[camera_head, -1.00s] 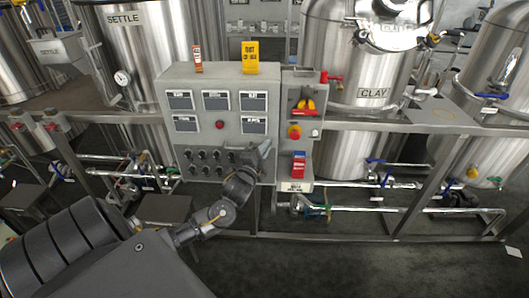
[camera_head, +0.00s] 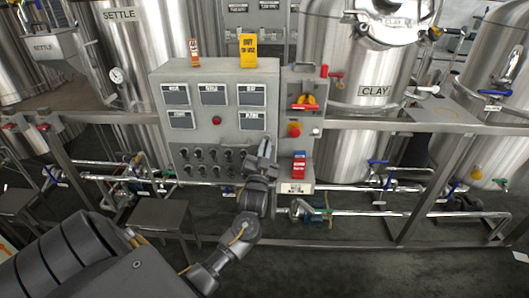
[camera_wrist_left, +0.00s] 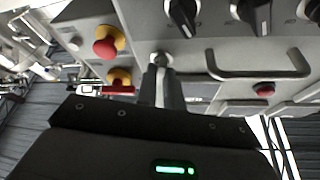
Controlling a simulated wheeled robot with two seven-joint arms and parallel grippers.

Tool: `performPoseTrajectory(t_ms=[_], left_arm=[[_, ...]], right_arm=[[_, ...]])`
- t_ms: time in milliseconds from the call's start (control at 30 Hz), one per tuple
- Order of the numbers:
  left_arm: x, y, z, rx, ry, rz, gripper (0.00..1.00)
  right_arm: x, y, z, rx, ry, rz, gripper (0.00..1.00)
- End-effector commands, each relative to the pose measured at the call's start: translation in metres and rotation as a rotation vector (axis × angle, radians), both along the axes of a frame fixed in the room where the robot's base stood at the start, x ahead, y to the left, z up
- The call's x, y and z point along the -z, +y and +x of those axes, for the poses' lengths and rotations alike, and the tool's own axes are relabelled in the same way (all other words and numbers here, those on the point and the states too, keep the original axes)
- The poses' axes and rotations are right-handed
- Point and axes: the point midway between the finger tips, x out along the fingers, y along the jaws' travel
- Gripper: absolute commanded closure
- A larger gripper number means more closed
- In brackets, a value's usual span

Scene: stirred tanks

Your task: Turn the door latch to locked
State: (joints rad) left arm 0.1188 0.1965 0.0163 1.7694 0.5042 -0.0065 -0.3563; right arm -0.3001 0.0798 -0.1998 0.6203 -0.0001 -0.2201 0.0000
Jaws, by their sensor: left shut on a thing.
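My left gripper (camera_head: 264,148) is at the lower right part of the cabinet front. In the left wrist view my left gripper (camera_wrist_left: 161,82) is shut on the small grey door latch (camera_wrist_left: 162,59). The fingers hide most of the latch, so I cannot tell its exact angle. My right gripper does not show.
A switch box with a red-yellow rotary switch (camera_head: 303,102) and a red button (camera_head: 294,129) stands just right of the cabinet. A dark bar handle (camera_wrist_left: 258,72) is close to my fingers. A yellow tag (camera_head: 248,50) stands on top. Pipes run below.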

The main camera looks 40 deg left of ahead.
Motion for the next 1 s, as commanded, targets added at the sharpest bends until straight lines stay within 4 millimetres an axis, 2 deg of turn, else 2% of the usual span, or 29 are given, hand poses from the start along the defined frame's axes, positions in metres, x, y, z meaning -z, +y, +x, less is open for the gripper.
performPoseTrajectory(t_ms=[100,433,1000], left_arm=[[0.002,-0.001,0.001,-0.001,-0.06,-0.079,1.0],[0.001,-0.002,0.002,0.0,-0.177,-0.233,1.0],[-0.001,-0.002,0.002,0.0,-0.224,-0.291,1.0]], right_arm=[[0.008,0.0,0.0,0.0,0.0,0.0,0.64],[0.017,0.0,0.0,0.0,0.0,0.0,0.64],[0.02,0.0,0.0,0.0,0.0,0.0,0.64]])
